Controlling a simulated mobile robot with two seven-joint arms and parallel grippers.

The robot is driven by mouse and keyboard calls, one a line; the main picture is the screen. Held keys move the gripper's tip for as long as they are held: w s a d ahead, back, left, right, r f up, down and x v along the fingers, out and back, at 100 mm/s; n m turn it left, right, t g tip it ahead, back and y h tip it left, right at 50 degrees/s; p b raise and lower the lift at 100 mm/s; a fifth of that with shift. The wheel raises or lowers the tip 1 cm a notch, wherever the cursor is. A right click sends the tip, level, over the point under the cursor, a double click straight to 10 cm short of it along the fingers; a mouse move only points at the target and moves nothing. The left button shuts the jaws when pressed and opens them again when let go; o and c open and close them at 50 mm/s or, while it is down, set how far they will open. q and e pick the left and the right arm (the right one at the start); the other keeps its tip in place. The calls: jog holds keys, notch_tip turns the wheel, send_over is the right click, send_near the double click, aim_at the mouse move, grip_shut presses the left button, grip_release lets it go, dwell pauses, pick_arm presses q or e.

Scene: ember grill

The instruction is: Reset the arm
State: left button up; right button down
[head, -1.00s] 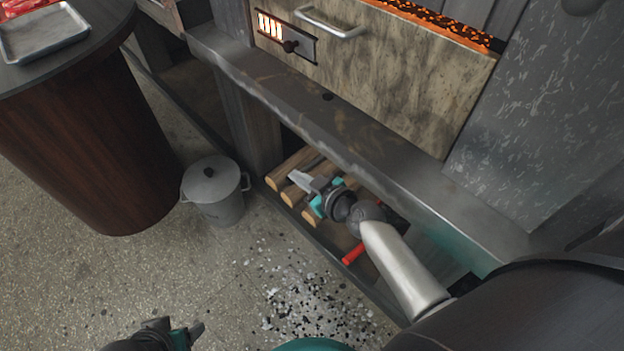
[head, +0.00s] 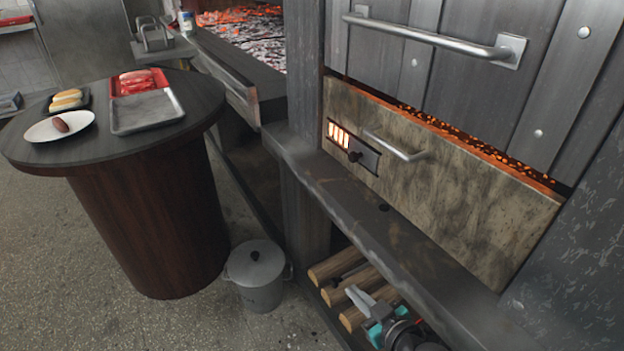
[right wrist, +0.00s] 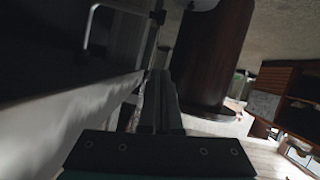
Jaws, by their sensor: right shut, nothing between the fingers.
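My right gripper (head: 362,299) shows at the bottom of the head view, in front of the firewood logs (head: 345,285) under the grill's ledge. Its fingers are shut with nothing between them. In the right wrist view the shut fingers (right wrist: 161,100) point up the picture, alongside a pale ledge edge. My left gripper is outside the head view.
The grill's metal ledge (head: 400,245) runs above the right gripper, below a stone-faced drawer (head: 450,175). A lidded grey bin (head: 257,275) stands left of the logs. A round table (head: 60,152) holds a plate and trays. Floor at lower left is clear.

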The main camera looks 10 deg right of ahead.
jog(key=s+d+f+m+g+h+p, duration=0.35)
jog(key=s+f+g+p, duration=0.45)
jog(key=s+f, duration=1.05)
pick_arm(q)
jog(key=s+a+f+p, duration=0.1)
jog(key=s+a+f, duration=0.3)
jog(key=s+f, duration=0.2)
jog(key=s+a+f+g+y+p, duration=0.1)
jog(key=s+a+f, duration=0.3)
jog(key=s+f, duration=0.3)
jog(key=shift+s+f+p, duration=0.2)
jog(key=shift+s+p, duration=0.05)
jog(key=shift+p, duration=0.1)
pick_arm(e)
jog(key=s+d+f+g, duration=0.2)
jog(key=s, duration=1)
jog(key=shift+s+g+h, duration=0.3)
jog(key=shift+h, duration=0.15)
